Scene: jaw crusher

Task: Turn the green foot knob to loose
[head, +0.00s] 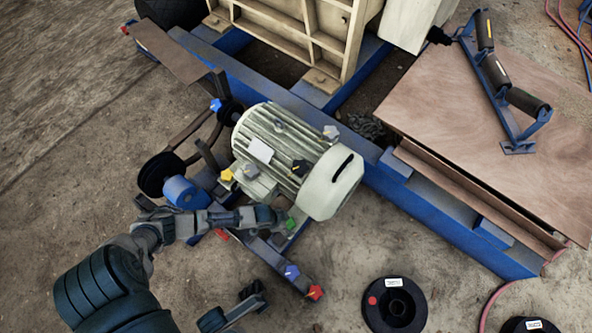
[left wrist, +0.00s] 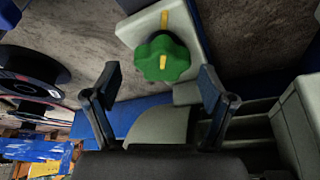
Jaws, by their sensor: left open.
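The green knob (head: 291,223) is on the motor's foot at the near side of the large cream motor (head: 290,150). In the left wrist view the lobed green knob (left wrist: 162,58) sits on a pale plate, with a short yellow mark on its face and another yellow mark on the plate above it. My left gripper (head: 276,216) is close to the knob in the head view. In the left wrist view its two fingers (left wrist: 160,78) are spread apart, with the knob between and beyond their tips. Contact with the knob is not visible.
Yellow (head: 227,175), blue (head: 292,271) and red (head: 315,292) knobs are around the motor. Belt pulleys (head: 160,175) stand at its left. The blue frame rail (head: 430,212) runs behind it. A black wheel-like part (head: 395,305) lies on open ground at the lower right.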

